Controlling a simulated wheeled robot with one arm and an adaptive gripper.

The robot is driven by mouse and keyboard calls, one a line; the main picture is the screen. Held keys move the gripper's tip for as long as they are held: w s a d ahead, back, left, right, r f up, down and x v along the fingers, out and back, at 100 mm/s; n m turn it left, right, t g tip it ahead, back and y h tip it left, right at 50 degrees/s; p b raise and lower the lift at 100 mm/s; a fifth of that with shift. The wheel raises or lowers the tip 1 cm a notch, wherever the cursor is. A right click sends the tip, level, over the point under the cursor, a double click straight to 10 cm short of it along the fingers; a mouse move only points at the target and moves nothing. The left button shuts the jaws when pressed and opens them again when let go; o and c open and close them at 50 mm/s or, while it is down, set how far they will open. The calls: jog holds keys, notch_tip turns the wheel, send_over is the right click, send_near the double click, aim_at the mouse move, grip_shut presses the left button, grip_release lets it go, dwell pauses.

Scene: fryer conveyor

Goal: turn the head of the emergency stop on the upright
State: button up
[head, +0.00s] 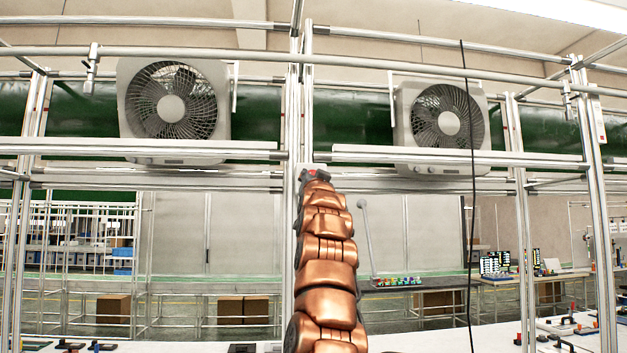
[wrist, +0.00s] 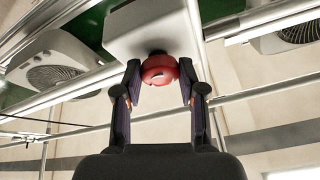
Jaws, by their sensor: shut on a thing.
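The red round head of the emergency stop (wrist: 158,71) is at the upper middle of the wrist view, on the underside of a pale box (wrist: 148,30). My gripper (wrist: 160,77) has one dark finger on each side of the red head and is shut on it. In the head view, my gripper (head: 313,176) is at the central metal upright (head: 294,120), at the end of my copper-coloured arm. Only a little red shows there, and the box is mostly hidden.
Two pale fans, one left (head: 172,108) and one right (head: 440,118), hang on either side of the upright. Horizontal metal rails (head: 460,156) run close to my gripper. A dark cable (head: 472,220) hangs to the right of my arm.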

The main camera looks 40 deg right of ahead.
jog(key=shift+r+m+g+h+p, duration=0.15)
jog(key=shift+m+g+h+p, duration=0.25)
jog(key=shift+m, duration=0.6)
jog(key=shift+m+g+h, duration=0.3)
jog(key=shift+m, duration=0.4)
jog(key=o, duration=1.2)
jog(key=shift+c, duration=0.2)
jog(key=shift+s+a, duration=0.15)
jog(key=shift+a, duration=0.05)
jog(key=v, duration=0.8)
